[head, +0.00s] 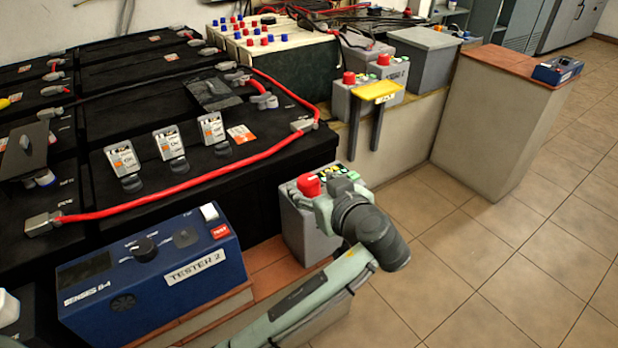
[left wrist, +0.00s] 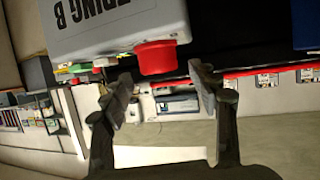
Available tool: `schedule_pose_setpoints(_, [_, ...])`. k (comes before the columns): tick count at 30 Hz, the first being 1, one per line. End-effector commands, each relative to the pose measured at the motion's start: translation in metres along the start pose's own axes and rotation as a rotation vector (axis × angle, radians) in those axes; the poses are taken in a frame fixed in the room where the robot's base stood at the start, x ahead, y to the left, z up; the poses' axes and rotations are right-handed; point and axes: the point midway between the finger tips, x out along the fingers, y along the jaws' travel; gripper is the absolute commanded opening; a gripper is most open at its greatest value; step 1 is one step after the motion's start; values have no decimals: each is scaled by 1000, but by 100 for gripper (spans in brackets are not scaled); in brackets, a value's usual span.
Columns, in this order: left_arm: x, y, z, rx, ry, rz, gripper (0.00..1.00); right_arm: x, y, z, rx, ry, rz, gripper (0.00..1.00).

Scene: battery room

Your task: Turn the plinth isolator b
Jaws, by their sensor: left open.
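A light grey box with a red knob (head: 309,185) on its top stands on the brick ledge in the head view; it seems to be the isolator. In the left wrist view its grey body (left wrist: 135,22) carries a partly visible label ending in "DING B", and the red knob (left wrist: 155,57) sticks out toward my jaws. My left gripper (left wrist: 161,78) is open, with one finger on each side of the knob's end. I cannot tell whether the fingers touch it. In the head view my left gripper (head: 328,192) partly hides the box. My right gripper is not in view.
A blue tester (head: 150,262) sits left of the isolator box. Behind are black batteries with a red cable (head: 200,185). Two grey boxes with red knobs (head: 349,77) stand farther back, by a yellow-topped bracket (head: 376,91). Tiled floor (head: 480,240) at right is clear.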

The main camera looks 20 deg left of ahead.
Motion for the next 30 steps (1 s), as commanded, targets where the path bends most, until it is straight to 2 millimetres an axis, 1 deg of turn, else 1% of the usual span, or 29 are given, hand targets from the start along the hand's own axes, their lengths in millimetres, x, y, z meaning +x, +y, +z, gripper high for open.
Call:
schedule_pose_setpoints(1, [9,-1,-1,2,2,-2,60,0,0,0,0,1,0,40])
schedule_pose_setpoints(3, [18,-1,0,2,1,-2,60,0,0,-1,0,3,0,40])
schedule_pose_setpoints(7, [30,0,0,2,0,0,60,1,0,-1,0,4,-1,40])
schedule_pose_setpoints(10, [34,0,0,1,-1,1,60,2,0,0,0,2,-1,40])
schedule_pose_setpoints(17, [34,0,0,1,-2,1,60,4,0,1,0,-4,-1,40])
schedule_pose_setpoints(27, [34,0,0,1,-2,1,18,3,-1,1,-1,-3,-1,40])
schedule_pose_setpoints(29, [34,0,0,1,-2,1,10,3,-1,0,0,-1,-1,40])
schedule_pose_setpoints(30, [34,0,0,1,-2,1,10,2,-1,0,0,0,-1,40])
